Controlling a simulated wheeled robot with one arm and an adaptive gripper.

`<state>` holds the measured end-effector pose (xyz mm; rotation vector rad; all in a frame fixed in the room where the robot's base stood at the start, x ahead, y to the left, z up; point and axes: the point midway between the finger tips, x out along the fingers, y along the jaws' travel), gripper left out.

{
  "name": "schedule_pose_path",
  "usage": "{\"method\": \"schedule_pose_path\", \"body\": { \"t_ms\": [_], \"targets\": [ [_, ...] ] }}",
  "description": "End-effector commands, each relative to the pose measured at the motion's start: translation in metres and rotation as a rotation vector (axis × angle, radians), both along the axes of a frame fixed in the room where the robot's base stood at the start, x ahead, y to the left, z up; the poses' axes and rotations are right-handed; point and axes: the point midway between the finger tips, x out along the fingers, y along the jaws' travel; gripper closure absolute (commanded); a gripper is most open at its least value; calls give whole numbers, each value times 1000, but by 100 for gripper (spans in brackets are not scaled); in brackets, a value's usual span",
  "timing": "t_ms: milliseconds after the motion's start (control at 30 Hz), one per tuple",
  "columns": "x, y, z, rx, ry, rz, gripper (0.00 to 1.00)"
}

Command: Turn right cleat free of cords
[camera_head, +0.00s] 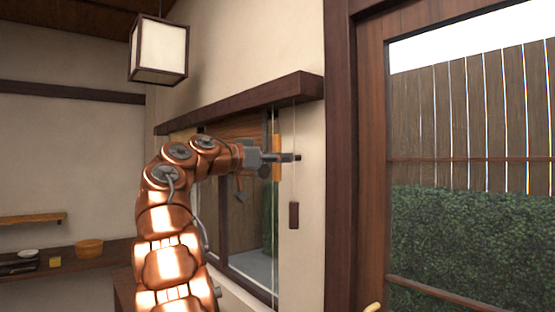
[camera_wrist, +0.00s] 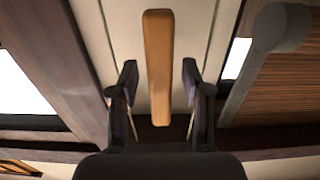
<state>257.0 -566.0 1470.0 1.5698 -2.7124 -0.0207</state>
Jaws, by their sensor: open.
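A tan wooden bar, likely the cleat (camera_head: 277,172), stands upright on the wall beside the window. In the wrist view the cleat (camera_wrist: 158,60) lies between the two fingers of my gripper (camera_wrist: 160,85), with visible gaps on both sides. My gripper (camera_head: 286,157) is open and crosses in front of the cleat in the head view. Thin cords (camera_head: 293,185) hang by the wall; pale lines run either side of the cleat in the wrist view. I cannot tell whether any cord is wrapped on the cleat.
A dark block (camera_head: 294,215) hangs on a cord just right of and below my gripper. A dark wooden ledge (camera_head: 240,103) runs above the window. A door frame (camera_head: 342,170) stands to the right. A paper lantern (camera_head: 158,50) hangs at upper left.

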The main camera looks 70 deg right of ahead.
Motion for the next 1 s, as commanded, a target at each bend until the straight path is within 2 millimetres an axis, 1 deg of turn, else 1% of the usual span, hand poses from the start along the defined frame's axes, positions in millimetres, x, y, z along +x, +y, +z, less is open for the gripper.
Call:
{"method": "schedule_pose_path", "body": {
  "t_ms": [167, 367, 467, 800, 900, 1000],
  "targets": [
    [2, 2, 0, 0, 0, 1, 52],
    [10, 16, 1, -2, 0, 3, 52],
    [17, 29, 1, -1, 2, 1, 52],
    [49, 85, 1, -2, 1, 1, 52],
    [55, 96, 0, 0, 0, 0, 52],
    [59, 102, 0, -1, 0, 1, 52]
  ]
}}
